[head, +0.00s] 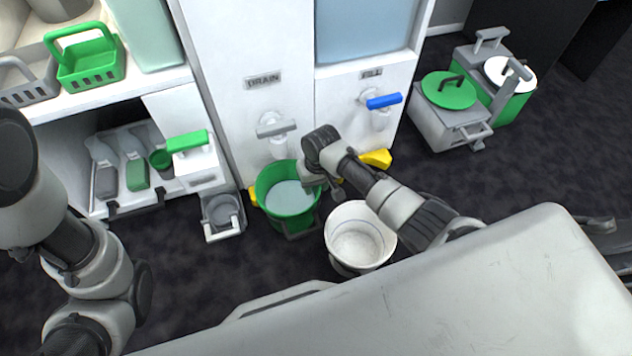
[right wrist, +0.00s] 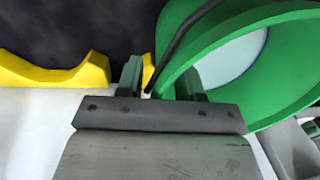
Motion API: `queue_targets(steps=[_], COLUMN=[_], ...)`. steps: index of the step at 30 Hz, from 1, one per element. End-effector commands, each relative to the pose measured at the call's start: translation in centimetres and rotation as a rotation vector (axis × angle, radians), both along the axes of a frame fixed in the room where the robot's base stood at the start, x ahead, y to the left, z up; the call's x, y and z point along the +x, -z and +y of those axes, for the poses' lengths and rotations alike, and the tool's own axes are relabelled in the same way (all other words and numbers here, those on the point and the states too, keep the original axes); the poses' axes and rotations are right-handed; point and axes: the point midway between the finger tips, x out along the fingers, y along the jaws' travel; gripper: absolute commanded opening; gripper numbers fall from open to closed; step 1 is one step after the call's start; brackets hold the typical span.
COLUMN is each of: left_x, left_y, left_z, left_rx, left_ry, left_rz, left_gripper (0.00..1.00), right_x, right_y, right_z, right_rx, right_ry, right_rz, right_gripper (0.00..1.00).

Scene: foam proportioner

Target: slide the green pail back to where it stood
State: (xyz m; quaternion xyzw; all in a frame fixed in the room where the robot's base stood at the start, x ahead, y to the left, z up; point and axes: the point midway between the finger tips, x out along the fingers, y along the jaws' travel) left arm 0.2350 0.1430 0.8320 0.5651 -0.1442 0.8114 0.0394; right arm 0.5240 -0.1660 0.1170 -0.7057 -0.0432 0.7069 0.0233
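The green pail (head: 273,178) stands on the floor below the drain tap, with pale liquid inside. My right gripper (head: 312,180) is at the pail's right rim. In the right wrist view, the pail (right wrist: 272,105) fills the upper right. The gripper's two fingers (right wrist: 161,80) stand apart, with the pail's rim and dark handle wire near the gap between them. Floor and a bit of yellow show between the left finger and the pail, so the gripper is not closed on it. My left arm is at the left of the head view; its gripper is out of view.
A white pail (head: 360,238) stands just right of the green pail. A small grey container (head: 222,212) is at its left. Yellow pieces (head: 376,158) lie by the cabinet foot. The drain tap (head: 276,126) and blue-handled fill tap (head: 383,101) stick out above.

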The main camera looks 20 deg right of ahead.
Motion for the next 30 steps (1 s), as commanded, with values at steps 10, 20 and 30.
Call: queue_targets(steps=[10,20,30], left_x=[-0.17,-0.20,-0.19], left_y=[-0.08,-0.07,-0.06], left_z=[-0.01,-0.02,-0.02], left_rx=[0.000,0.000,0.000], left_ry=[-0.001,0.000,0.000], left_rz=[-0.005,-0.006,-0.006], left_gripper=[0.47,0.47,0.47], right_x=[0.01,0.00,-0.01], right_y=[0.12,0.13,0.14], right_z=[0.03,0.02,0.00], right_rx=[0.000,0.000,0.000], right_ry=[0.000,0.000,0.000], right_rz=[0.000,0.000,0.000], right_gripper=[0.32,0.00,0.00])
